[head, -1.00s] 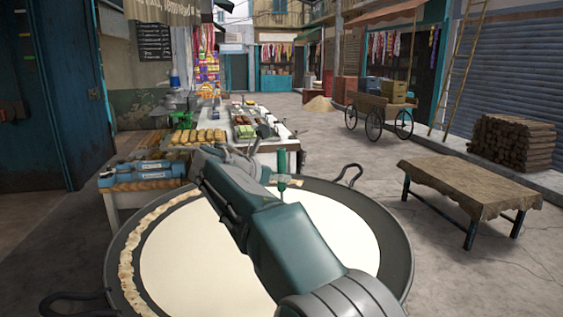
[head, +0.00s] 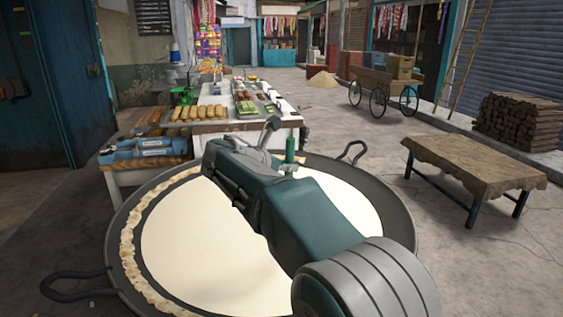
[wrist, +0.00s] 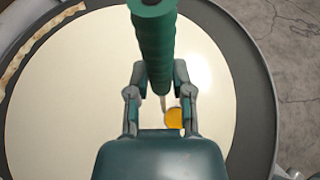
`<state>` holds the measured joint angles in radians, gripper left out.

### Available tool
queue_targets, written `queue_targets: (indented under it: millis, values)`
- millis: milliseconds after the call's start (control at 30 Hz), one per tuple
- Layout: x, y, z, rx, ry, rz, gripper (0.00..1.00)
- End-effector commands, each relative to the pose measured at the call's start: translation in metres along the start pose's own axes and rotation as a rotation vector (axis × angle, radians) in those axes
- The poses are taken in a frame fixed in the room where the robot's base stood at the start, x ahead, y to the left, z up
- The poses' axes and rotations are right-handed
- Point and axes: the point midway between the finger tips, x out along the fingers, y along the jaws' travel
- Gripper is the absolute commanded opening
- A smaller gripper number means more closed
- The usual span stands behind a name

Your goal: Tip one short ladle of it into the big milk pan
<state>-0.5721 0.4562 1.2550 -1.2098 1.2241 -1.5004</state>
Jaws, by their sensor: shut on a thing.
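The big milk pan (head: 404,232) is wide, dark and shallow, with looped handles and pale milk (head: 200,245) inside. A crinkled cream-coloured band lines its left side. My gripper (wrist: 160,80) is over the pan and shut on the ladle's green handle (wrist: 154,45). The handle (head: 291,150) stands roughly upright in the head view, beyond my arm. Below the fingers in the wrist view, a small round orange-yellow patch (wrist: 174,118) shows, apparently the ladle's bowl with its contents. My gripper hides part of it. The fingers are mostly hidden by my arm in the head view.
A counter (head: 215,127) with trays of food stands behind the pan, with a blue appliance (head: 145,150) at its near left. A cloth-covered low table (head: 475,165) stands at the right. Paving between them is open.

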Motion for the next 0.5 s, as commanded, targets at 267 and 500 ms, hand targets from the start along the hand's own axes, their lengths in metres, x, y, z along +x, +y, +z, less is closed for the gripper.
queue_targets:
  millis: [267,500]
  values:
    - [-0.002,-0.023,0.005,0.124,-0.001,0.05,0.0]
    - [-0.003,-0.042,0.004,0.231,-0.003,0.094,0.0]
